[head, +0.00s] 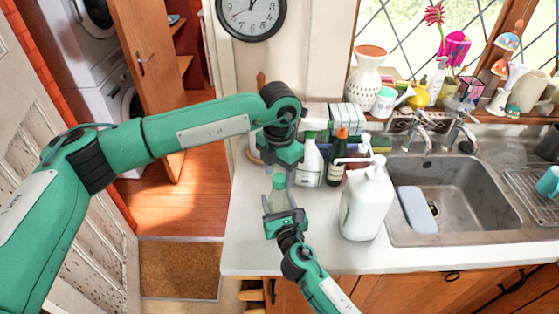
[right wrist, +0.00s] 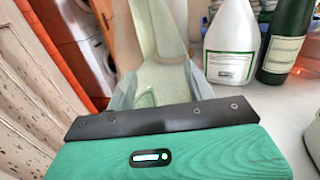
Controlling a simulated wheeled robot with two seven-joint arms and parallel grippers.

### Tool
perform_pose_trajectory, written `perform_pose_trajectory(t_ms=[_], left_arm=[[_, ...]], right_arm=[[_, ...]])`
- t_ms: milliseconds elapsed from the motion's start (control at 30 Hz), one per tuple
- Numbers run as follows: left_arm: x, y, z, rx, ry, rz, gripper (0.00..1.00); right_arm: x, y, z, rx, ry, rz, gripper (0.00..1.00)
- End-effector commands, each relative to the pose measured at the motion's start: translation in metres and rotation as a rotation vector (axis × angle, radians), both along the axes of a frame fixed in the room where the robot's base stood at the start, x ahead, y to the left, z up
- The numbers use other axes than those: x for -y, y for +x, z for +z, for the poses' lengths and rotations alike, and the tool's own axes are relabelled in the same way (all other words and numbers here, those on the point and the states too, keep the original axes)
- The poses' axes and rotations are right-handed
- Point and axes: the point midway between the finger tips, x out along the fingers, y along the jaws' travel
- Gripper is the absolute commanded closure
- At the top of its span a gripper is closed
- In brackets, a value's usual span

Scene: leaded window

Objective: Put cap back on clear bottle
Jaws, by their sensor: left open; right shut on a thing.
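The clear bottle (head: 277,201) stands upright near the counter's left end. My right gripper (head: 283,216) is shut on its lower part. In the right wrist view the pale, see-through bottle (right wrist: 160,70) is between the fingers; its top is out of frame. The green cap (head: 279,181) shows at the top of the bottle, upright and in line with it. I cannot tell whether it is fully seated. My left gripper (head: 281,168) is open, pointing down just above and around the cap; its fingertips are partly hard to make out.
A white spray bottle (head: 310,164), a dark green bottle (head: 335,165) and a large white pump jug (head: 367,204) stand close on the right. The sink (head: 466,193) lies beyond. The bare counter (head: 245,228) is free at the left and front.

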Motion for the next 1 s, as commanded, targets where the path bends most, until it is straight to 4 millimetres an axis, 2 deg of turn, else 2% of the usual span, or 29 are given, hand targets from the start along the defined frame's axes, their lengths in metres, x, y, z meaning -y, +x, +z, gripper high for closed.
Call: perform_pose_trajectory(t_ms=[100,367,400,633,1000], left_arm=[[0.0002,-0.0002,-0.0063,-0.001,-0.001,0.0,0.47],[0.0004,-0.0002,-0.0074,0.0,-0.001,-0.001,0.47],[0.0004,-0.0002,-0.0073,0.0,-0.001,-0.001,0.49],[0.0004,-0.0002,-0.0071,0.0,-0.001,-0.001,0.93],[0.0002,-0.0001,-0.007,0.001,-0.001,-0.006,0.94]], right_arm=[[0.0,0.0,0.0002,0.0,0.0,0.0,1.0],[0.0,0.0,0.0002,0.0,0.0,0.0,1.0],[0.0,0.0,0.0002,0.0,0.0,0.0,1.0],[0.0,0.0,0.0002,0.0,0.0,0.0,1.0],[0.0,0.0,0.0002,0.0,0.0,0.0,1.0]])
